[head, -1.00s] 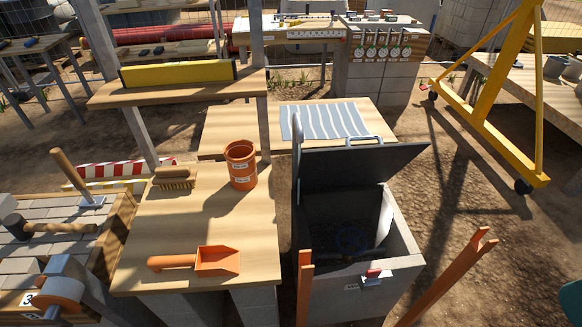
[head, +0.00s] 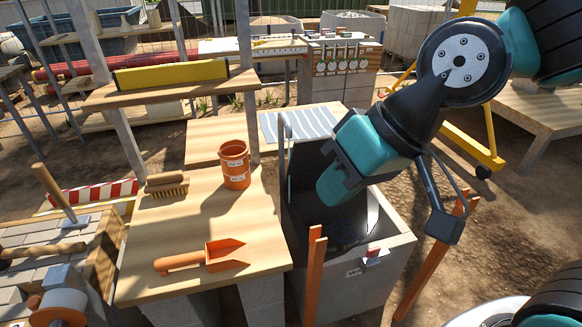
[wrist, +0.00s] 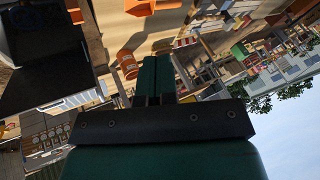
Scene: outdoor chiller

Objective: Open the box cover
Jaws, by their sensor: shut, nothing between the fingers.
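The grey box (head: 338,290) stands on the ground right of the wooden table, open at the top. Its dark cover (head: 303,162) stands raised at the back, partly hidden by my arm. A grey bar (head: 283,130) rises along the cover's left side. A red and white latch piece (head: 374,254) sits on the box's front rim. Dark round fittings inside the box are hard to make out. My gripper (head: 332,188) is shut and empty, over the box opening in the picture and in front of the cover; contact cannot be told. Its closed fingers show in the wrist view (wrist: 157,75).
The wooden table (head: 215,225) left of the box holds an orange scoop (head: 205,257), an orange pot (head: 235,165) and a brush (head: 167,184). Two orange posts stand at the box's front, left (head: 314,275) and right (head: 430,262). Bare ground lies to the right.

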